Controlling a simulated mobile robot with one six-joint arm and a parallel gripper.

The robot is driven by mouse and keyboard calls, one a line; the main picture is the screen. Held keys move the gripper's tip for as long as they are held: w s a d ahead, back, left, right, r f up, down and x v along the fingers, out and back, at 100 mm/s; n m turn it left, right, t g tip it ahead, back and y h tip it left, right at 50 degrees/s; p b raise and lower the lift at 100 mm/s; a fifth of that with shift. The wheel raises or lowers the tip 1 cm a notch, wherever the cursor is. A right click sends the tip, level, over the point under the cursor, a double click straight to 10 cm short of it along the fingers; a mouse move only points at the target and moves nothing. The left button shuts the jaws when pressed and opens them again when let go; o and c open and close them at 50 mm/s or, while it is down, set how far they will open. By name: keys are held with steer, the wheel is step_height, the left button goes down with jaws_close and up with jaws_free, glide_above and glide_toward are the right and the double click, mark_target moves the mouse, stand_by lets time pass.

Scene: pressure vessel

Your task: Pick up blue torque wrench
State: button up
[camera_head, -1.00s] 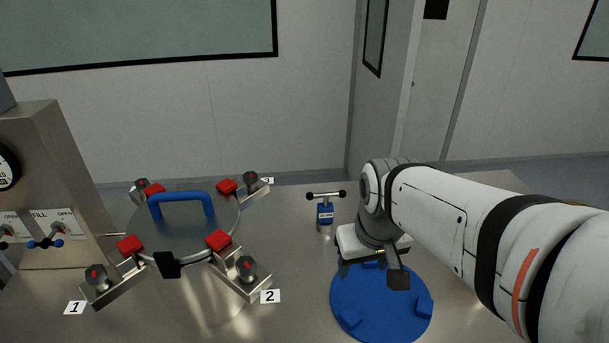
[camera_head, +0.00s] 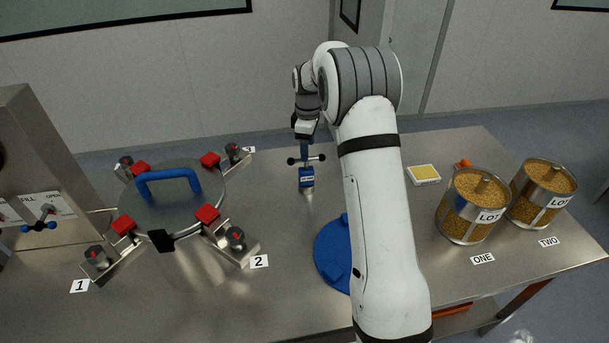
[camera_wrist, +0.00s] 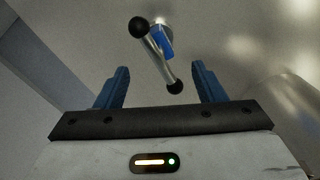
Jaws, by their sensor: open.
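The blue torque wrench (camera_head: 306,178) stands upright on the steel table, with a blue body and a T-bar handle with black ball ends. My gripper (camera_head: 304,138) is above it, pointing down, its fingers just over the T-bar. In the wrist view my gripper (camera_wrist: 160,88) is open, with blue fingers apart. The wrench (camera_wrist: 162,45) shows there beyond the fingertips, its bar slanting across the gap between them. Nothing is held.
A round vessel lid (camera_head: 170,195) with a blue handle and red clamps is at left. A blue disc (camera_head: 333,250) lies partly behind my arm. Two grain-filled jars (camera_head: 470,205) and a yellow-topped box (camera_head: 424,174) stand at right. Table between lid and wrench is clear.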

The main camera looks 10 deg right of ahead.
mark_target(306, 169)
steer(key=shift+w+f, duration=0.25)
steer(key=shift+f, duration=0.55)
step_height(306, 169, down, 7)
steer(key=shift+s+a+r+p, duration=0.1)
steer(key=shift+a+p, duration=0.05)
steer(key=shift+p, duration=1.05)
steer(key=shift+c, duration=0.4)
jaws_close()
steer(key=shift+r, duration=0.1)
